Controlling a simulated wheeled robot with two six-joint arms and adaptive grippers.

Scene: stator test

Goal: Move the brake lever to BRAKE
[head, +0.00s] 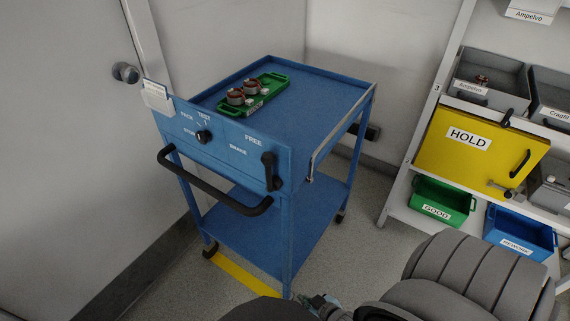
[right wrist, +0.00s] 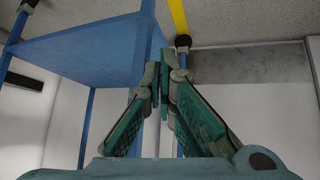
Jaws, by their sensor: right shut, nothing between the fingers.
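The brake lever (head: 269,171) is a black handle at the right end of the blue cart's front panel (head: 225,155). It stands nearly upright, its upper end just below and right of the word FREE. The word BRAKE is to its left. My right gripper (head: 318,302) is at the bottom edge of the head view, low in front of the cart and well apart from the lever. In the right wrist view its fingers (right wrist: 160,88) are closed together and empty, with the cart's lower part behind. The lever does not show there. My left gripper is not in view.
The cart (head: 318,103) carries a green tray (head: 268,97) with two round parts. A black push handle (head: 212,192) sticks out below the panel, and a knob (head: 204,136) sits left of the lever.

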